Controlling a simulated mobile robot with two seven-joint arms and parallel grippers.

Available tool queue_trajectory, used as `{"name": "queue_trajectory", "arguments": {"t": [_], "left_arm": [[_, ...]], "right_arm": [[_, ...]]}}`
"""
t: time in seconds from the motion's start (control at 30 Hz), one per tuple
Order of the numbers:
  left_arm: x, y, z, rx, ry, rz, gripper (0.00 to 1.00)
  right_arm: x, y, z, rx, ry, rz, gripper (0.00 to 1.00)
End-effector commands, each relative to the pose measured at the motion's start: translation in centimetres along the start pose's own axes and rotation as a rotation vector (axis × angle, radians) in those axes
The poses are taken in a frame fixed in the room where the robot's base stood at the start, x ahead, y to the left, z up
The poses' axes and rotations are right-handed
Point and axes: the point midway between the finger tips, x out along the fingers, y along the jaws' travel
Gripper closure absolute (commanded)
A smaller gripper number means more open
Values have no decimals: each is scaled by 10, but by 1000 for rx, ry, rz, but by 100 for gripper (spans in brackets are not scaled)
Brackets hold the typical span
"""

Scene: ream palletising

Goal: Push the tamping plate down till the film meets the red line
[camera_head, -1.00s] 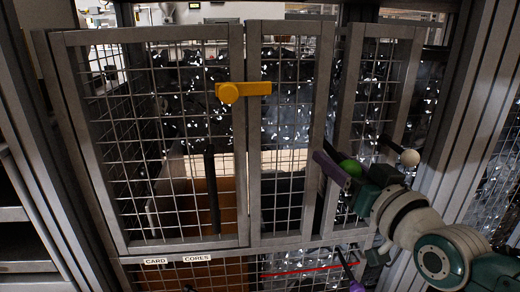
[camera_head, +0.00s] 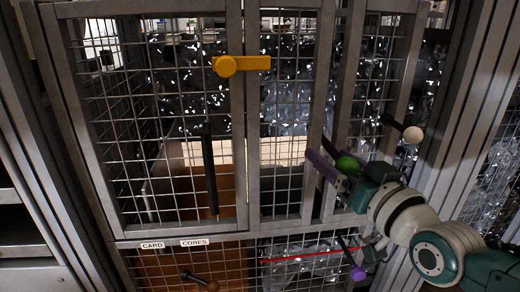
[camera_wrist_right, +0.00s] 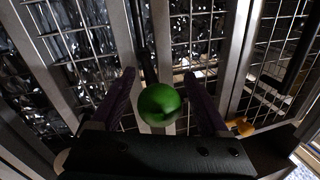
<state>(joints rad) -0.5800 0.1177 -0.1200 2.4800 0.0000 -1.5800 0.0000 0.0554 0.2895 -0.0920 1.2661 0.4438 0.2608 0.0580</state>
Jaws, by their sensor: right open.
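My right gripper (camera_head: 332,163) has purple fingers and is open, at the front of the mesh cage right of its middle. A green ball knob (camera_head: 347,165) sits between the fingers. It also shows large between them in the right wrist view (camera_wrist_right: 160,104); whether they touch it, I cannot tell. The red line (camera_head: 310,256) runs across the lower right mesh. Crumpled clear film (camera_head: 300,268) shows behind the mesh around that line; its upper edge is unclear. I cannot make out the tamping plate for certain behind the mesh. My left gripper is out of view.
A yellow latch (camera_head: 242,66) crosses the closed cage doors. A white-knobbed lever (camera_head: 413,134) stands out above my right arm, and a purple knob (camera_head: 357,272) below it. A dark upright handle (camera_head: 209,175) is on the left door. A brown knob (camera_head: 212,286) is low down.

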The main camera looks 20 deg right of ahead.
Motion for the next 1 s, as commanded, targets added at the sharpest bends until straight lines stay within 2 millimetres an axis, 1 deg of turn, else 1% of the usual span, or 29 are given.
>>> {"name": "queue_trajectory", "arguments": {"t": [0.17, 0.27, 0.37, 0.5, 0.6, 0.7, 0.83, 1.0], "left_arm": [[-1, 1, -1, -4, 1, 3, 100], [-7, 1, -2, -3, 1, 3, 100], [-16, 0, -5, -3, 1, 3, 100], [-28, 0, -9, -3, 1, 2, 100], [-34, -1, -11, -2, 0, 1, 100], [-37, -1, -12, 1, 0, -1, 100], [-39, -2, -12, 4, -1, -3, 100], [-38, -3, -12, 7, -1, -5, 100]], "right_arm": [[-1, 0, -1, 0, 2, 0, 22], [-9, 0, -3, 0, 1, 0, 22], [-26, -1, -4, 0, -2, 1, 22], [-56, 0, -4, 1, -3, 1, 22], [-74, 0, -3, 0, -3, 1, 22], [-88, 0, -2, -1, -2, 1, 22], [-98, 0, -1, 0, 1, 0, 22], [-99, 0, 0, 0, 1, 0, 22]]}}
